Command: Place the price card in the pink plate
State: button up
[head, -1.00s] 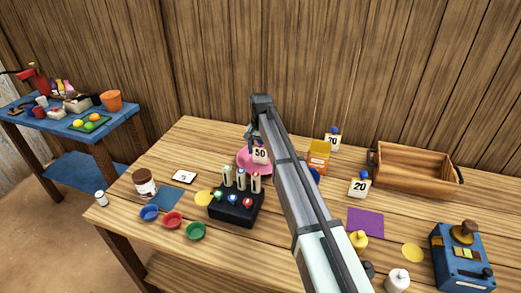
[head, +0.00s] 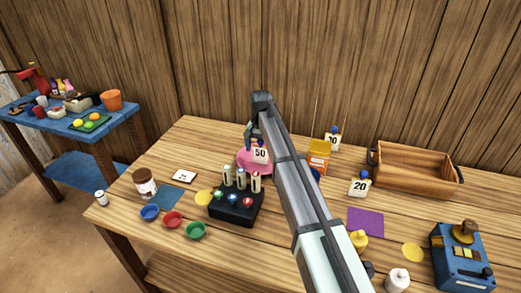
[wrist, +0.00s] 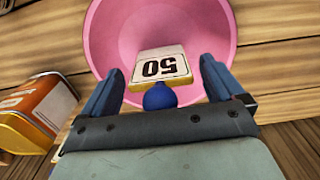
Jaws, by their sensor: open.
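A white price card marked 50 (head: 261,154) with a blue knob stands at the pink plate (head: 243,160), near the back middle of the table. In the wrist view the card (wrist: 161,66) lies within the outline of the pink plate (wrist: 105,40), its blue knob (wrist: 159,97) toward my gripper. My gripper (wrist: 160,78) is open, with one blue finger on each side of the card and knob and gaps between. It is above the plate. In the head view my arm covers part of the plate, and the fingertips are hard to make out.
Two other number cards, one at the back (head: 333,138) and one at right (head: 359,184), stand near an orange box (head: 318,157). A wooden crate (head: 415,180) is at the back right. A black block with several upright tubes (head: 234,210) stands in front of the plate.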

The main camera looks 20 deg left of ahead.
notch_tip(320, 180, up, 11)
jog(key=shift+r, duration=0.2)
